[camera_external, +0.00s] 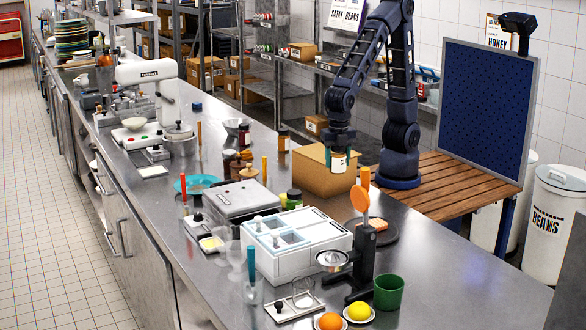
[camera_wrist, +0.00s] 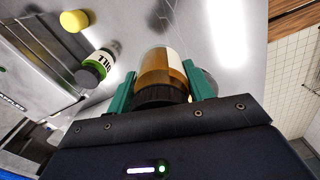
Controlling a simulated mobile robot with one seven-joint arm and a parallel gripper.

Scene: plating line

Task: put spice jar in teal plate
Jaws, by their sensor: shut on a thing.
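The spice jar (camera_external: 339,162) has a white label. In the wrist view the jar (camera_wrist: 160,72) shows an amber body and a black lid, between my gripper's teal fingers. My gripper (camera_external: 341,156) is shut on it and holds it in front of the cardboard box, above the counter. The teal plate (camera_external: 180,185) lies on the counter to the left, past the grey-lidded appliance; part of it is hidden by a red-handled tool. The plate cannot be made out in the wrist view.
A cardboard box (camera_external: 312,180) stands beside my gripper.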

